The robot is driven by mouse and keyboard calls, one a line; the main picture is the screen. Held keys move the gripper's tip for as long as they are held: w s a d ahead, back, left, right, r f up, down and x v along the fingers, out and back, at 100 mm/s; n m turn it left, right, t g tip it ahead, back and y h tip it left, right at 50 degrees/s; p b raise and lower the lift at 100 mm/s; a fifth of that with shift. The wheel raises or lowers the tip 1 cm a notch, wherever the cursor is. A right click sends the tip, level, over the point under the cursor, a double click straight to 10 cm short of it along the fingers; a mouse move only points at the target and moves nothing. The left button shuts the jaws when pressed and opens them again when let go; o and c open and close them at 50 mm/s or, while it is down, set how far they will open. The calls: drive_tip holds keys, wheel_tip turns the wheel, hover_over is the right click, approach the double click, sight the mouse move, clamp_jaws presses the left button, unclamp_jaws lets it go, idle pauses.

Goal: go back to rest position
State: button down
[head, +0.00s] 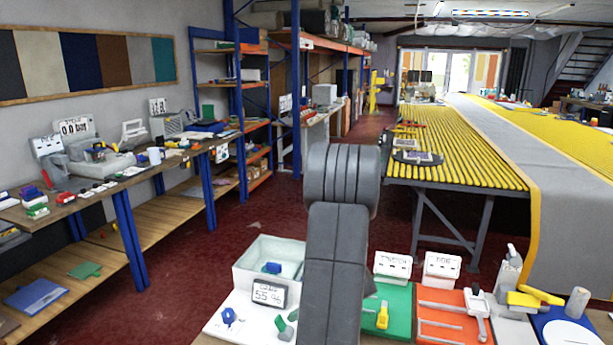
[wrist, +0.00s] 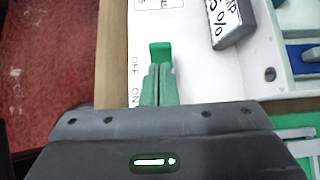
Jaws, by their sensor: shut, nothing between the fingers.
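My gripper (wrist: 160,72) is shut and empty in the wrist view, its two slim grey-green fingers side by side. They point at a small green lever (wrist: 160,52) on a white panel (wrist: 190,70), beside printed OFF and ON labels. I cannot tell whether the fingertips touch the lever. The white panel (head: 222,328) lies left of the arm, with a blue lever (head: 228,316) and a display (head: 269,293) reading about 55 %.
A pale bin (head: 250,258) with a blue piece stands behind the panel. A cluttered bench (head: 160,170) is left, a yellow-slatted table (head: 450,150) right. Red floor (head: 250,205) lies between.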

sight(284, 329)
drive_tip(key=f+b, duration=0.1)
drive_tip(key=d+y, duration=0.1)
drive_tip(key=f+b, duration=0.1)
drive_tip(key=shift+s+d+f+b, duration=0.15)
drive_tip(key=shift+s+f+b, duration=0.1)
drive_tip(key=shift+f+b, duration=0.1)
drive_tip(key=shift+s+f+t+y+b, duration=0.1)
drive_tip(key=shift+f+t+y+b, duration=0.25)
drive_tip(key=shift+y+b, duration=0.35)
drive_tip(key=y+b, duration=0.1)
drive_tip(key=d+f+b, duration=0.1)
drive_tip(key=b, duration=0.1)
drive_tip(key=shift+d+f+t+y+b, duration=0.2)
drive_tip(key=shift+f+t+y+b, duration=0.1)
drive_tip(key=shift+t+y, duration=0.1)
drive_tip(key=d, duration=0.1)
drive_tip(key=s+d, duration=0.1)
drive_tip(key=d, duration=0.1)
drive_tip(key=d+f, duration=0.1)
drive_tip(key=shift+s+d+b, duration=0.25)
drive_tip(key=shift+d+b, duration=0.05)
drive_tip(key=shift+b, duration=0.1)
drive_tip(key=v, duration=0.8)
drive_tip(key=shift+s+d+r+b, duration=0.15)
drive_tip(key=shift+d+r+b, duration=0.15)
drive_tip(key=shift+r, duration=0.1)
drive_tip(key=shift+a, duration=0.15)
